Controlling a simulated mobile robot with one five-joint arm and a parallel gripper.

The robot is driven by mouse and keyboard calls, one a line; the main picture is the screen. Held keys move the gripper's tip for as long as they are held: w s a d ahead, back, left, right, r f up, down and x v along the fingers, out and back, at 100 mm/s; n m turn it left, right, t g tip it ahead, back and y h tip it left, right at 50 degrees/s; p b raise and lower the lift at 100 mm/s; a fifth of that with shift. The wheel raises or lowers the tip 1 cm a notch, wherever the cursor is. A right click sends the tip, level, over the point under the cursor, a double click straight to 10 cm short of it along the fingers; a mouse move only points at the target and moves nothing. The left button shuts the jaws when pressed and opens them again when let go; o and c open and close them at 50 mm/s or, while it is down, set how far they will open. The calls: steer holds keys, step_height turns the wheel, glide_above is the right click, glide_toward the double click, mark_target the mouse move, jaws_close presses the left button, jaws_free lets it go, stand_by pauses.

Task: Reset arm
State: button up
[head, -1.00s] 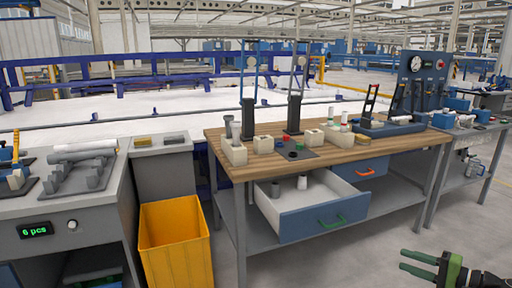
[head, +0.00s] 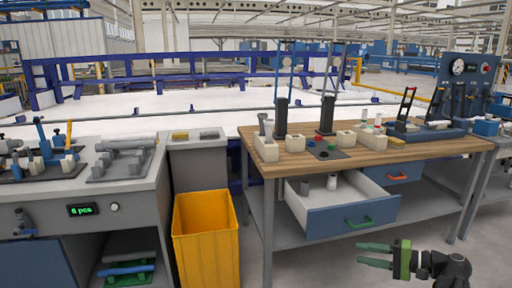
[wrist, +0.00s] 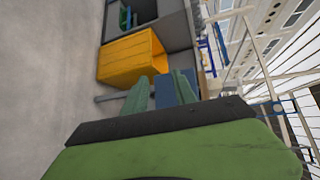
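My gripper (head: 362,254) is at the lower right of the head view, in front of the workbench and apart from it. Its two green fingers point left with a gap between them, and nothing is held. In the wrist view the fingers (wrist: 160,82) are spread apart and empty. Part of my arm shows at the right behind the gripper.
A wooden-topped workbench (head: 400,153) carries pipe fittings and stands. Its drawer (head: 352,217) with a green handle is pulled out, holding small cylinders. A yellow bin (head: 206,240) stands between it and a grey counter (head: 138,190). The floor around the gripper looks clear.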

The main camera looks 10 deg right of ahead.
steer(key=w+a+f+n+g, duration=0.2)
steer(key=a+f+g, duration=0.1)
steer(key=a, duration=0.6)
steer(key=w+a+f+n+g, duration=0.2)
steer(key=w+a, duration=0.1)
steer(key=a, duration=0.6)
steer(key=w+a+f+n+g, duration=0.1)
steer(key=w+a+f+g, duration=0.15)
steer(key=a, duration=0.55)
steer(key=s+a+f+n+g+h, duration=0.2)
steer(key=a+f+h, duration=0.1)
steer(key=a+f, duration=0.25)
steer(key=s+a+f+n+g+h, duration=0.2)
steer(key=a+f+n+h, duration=0.15)
steer(key=a, duration=0.35)
steer(key=w+d+f+h, duration=0.1)
steer(key=d+f+h, duration=0.1)
steer(key=d+h, duration=0.45)
step_height(320, 180, up, 33)
steer(key=d+y+p, duration=0.1)
steer(key=p, duration=3.2)
steer(key=shift+r+m+t+y+p, duration=0.15)
steer(key=shift+m+t+y+p, duration=0.15)
steer(key=shift+m+t+y, duration=0.1)
